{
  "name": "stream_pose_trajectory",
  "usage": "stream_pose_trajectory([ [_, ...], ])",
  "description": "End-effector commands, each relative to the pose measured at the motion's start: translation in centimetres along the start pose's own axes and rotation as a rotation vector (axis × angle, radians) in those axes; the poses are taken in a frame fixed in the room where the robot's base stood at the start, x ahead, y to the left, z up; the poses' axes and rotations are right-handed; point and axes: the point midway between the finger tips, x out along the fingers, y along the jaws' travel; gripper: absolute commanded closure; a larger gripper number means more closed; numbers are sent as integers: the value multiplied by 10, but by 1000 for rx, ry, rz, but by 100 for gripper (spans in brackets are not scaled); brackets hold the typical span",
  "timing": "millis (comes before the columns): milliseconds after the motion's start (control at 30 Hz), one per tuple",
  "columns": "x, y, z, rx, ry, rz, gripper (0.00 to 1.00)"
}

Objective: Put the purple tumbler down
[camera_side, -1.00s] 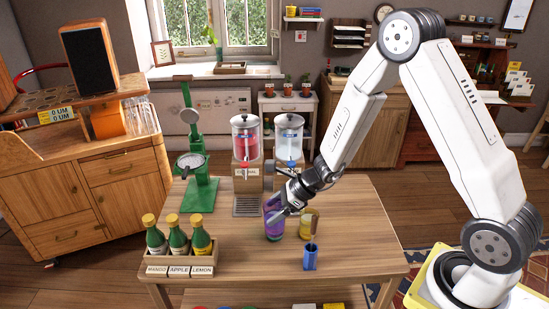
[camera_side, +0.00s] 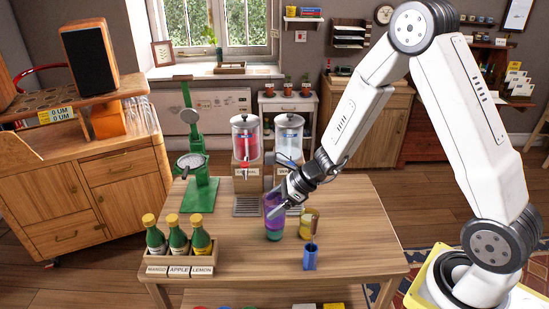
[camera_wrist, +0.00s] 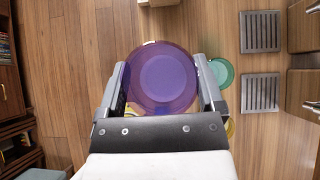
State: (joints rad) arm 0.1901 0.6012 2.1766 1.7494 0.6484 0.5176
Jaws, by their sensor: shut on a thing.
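My gripper (camera_side: 279,205) is shut on the purple tumbler (camera_side: 272,207) over the wooden table. In the wrist view, the tumbler (camera_wrist: 160,78) sits between the two fingers of the gripper (camera_wrist: 163,88). A green tumbler (camera_side: 275,234) shows just below the purple one in the side view. In the wrist view the green one (camera_wrist: 221,72) lies to the right, partly hidden by a finger. I cannot tell the exact gap between the purple tumbler and the table.
A yellow tumbler (camera_side: 304,225) and a blue holder (camera_side: 309,259) with a stick stand close to the right. Two drink dispensers (camera_side: 246,178) with drip trays are behind. A green press (camera_side: 199,195) and a bottle crate (camera_side: 179,269) are left. The right tabletop is clear.

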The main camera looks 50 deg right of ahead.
Motion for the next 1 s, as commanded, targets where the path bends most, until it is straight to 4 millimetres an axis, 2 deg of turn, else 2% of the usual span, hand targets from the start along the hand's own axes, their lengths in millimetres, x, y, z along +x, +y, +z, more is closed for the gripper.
stream_pose_trajectory([
  [267,-23,0,23,-3,-3,-3,85],
  [567,-48,-45,-7,65,-5,-66,85],
  [767,-77,-82,-35,120,-8,-124,85],
  [1000,-119,-120,-78,194,-8,-198,85],
])
